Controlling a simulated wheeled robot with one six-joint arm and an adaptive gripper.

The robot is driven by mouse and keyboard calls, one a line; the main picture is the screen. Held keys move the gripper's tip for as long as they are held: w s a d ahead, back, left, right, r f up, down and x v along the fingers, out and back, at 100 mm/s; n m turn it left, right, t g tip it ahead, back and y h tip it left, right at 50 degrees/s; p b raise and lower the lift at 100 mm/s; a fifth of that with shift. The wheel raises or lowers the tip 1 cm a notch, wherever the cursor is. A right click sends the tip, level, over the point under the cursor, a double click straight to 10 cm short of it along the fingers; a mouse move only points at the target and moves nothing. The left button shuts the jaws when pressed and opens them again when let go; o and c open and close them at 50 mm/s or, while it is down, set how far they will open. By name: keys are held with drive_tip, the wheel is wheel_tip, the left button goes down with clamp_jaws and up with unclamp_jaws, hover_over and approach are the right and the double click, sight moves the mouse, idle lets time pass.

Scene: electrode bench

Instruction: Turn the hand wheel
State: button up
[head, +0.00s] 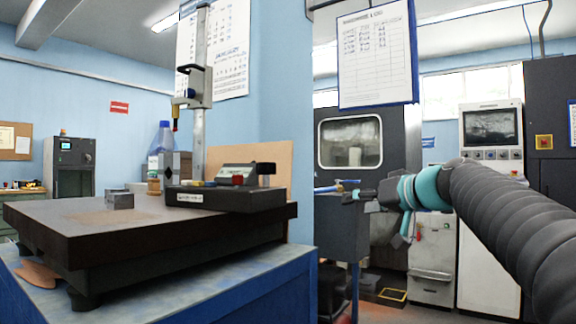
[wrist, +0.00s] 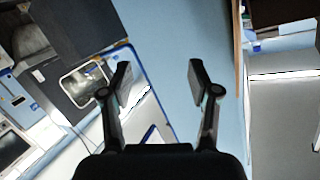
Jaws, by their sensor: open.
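A black stand with a tall metal column (head: 199,130) and a low dark base (head: 225,195) sits on a dark surface plate (head: 150,220) at the left. A dark knob-like part (head: 265,172) is at the right end of the base. I cannot tell whether it is the hand wheel, and no clear wheel shows. My gripper is in mid-air, to the right of the stand and apart from it in the head view. In the wrist view, my gripper (wrist: 160,82) is open, with nothing between its fingers.
The plate rests on a blue bench (head: 200,295). A blue-capped bottle (head: 160,150) and a small metal block (head: 120,199) are on the plate. A clipboard sheet (head: 375,55) hangs above my arm. Machine cabinets (head: 350,150) stand behind it.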

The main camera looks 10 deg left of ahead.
drive_tip(key=n+g+y, duration=0.1)
drive_tip(key=y, duration=0.1)
drive_tip(key=n+g+y, duration=0.5)
drive_tip(key=n+g, duration=0.7)
drive_tip(key=n, duration=0.1)
approach(273, 168)
drive_tip(key=shift+t, duration=0.4)
drive_tip(key=a, duration=1)
drive_tip(key=shift+s+a+f+p, duration=0.1)
drive_tip(key=shift+p, duration=0.2)
clamp_jaws()
